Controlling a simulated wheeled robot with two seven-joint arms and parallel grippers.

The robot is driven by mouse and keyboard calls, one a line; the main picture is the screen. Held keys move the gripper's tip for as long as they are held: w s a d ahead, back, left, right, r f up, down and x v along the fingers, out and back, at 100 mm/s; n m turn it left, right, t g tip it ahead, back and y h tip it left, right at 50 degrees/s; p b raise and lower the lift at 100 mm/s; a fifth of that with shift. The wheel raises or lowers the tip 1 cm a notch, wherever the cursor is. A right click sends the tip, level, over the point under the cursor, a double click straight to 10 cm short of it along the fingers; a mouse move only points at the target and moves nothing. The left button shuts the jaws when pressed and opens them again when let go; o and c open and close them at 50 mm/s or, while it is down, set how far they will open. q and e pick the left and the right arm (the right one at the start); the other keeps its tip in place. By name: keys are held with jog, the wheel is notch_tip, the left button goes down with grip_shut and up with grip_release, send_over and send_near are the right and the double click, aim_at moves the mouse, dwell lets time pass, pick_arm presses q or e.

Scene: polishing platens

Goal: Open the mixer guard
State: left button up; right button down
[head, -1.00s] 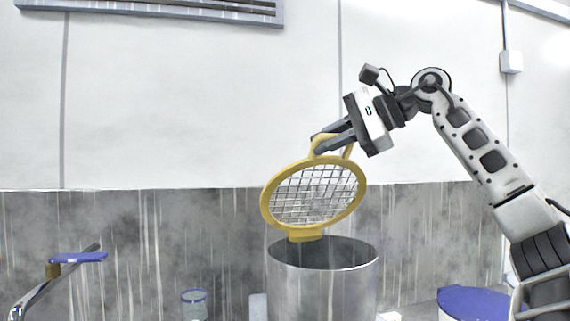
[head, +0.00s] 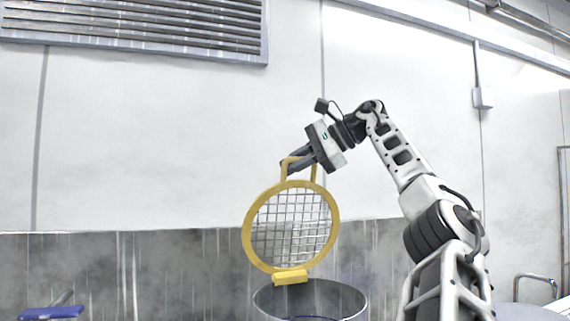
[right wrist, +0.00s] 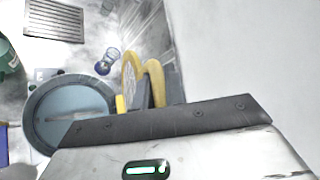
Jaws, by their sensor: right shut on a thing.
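The mixer guard (head: 335,228) is a round yellow ring with a wire grid, standing raised nearly upright above the mixer bowl. Its yellow hinge block (head: 290,277) sits at the rim of the steel bowl (head: 358,301), whose top is open. My right gripper (head: 286,168) is shut on the yellow handle (head: 285,172) at the top of the guard. My left gripper is not in view.
A grey splash panel (head: 180,265) runs behind the bowl, below a white wall with a louvred vent (head: 140,22). A small blue-rimmed cup (right wrist: 107,60) shows in the right wrist view.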

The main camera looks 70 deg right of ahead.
jog(key=shift+w+d+f, duration=0.1)
jog(key=shift+d+f, duration=0.05)
jog(key=c, duration=1.5)
grip_release()
jog(key=shift+o, duration=0.2)
jog(key=v, duration=0.7)
jog(key=shift+s+r, duration=0.2)
jog(key=shift+s, duration=0.05)
